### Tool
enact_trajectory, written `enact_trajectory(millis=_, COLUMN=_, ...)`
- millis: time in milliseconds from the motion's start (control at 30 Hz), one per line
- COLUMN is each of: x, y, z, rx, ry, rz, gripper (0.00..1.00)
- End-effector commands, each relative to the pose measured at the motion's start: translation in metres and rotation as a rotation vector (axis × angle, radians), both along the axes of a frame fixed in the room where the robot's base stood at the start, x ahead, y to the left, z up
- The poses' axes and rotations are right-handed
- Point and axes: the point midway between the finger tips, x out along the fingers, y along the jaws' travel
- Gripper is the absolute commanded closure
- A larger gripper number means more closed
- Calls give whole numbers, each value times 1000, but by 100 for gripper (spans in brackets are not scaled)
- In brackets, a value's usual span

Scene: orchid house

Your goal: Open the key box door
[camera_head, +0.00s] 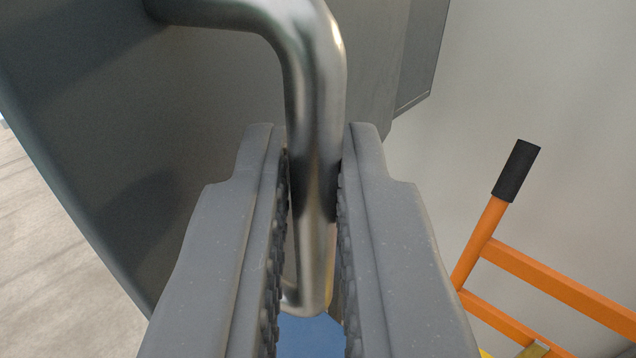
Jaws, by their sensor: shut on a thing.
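The key box door (150,100) is a dark grey panel on the left of the view, seen at a slant, with its edge running down to the lower middle. A bent metal bar handle (315,75) stands out from it. My gripper (315,165) is shut on the upright part of the handle, with one ribbed finger on each side of it. The key box (425,50) shows in part as a grey edge behind the handle, against the wall. The door stands at an angle to the wall. Its hinge is not clearly visible.
A pale wall (540,70) fills the right side. An orange frame with a black grip (518,170) stands at the lower right, near the wall. A light plank-like surface (50,240) shows at the left, beyond the door's edge.

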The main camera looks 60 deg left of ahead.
Motion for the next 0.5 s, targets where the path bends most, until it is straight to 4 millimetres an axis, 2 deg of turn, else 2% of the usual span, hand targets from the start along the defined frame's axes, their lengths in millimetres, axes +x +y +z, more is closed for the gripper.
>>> enact_trajectory(millis=467, x=2, y=4, z=-5, rx=1, ry=9, rz=11, gripper=100)
enact_trajectory(millis=500, x=2, y=4, z=-5, rx=1, ry=9, rz=12, gripper=84)
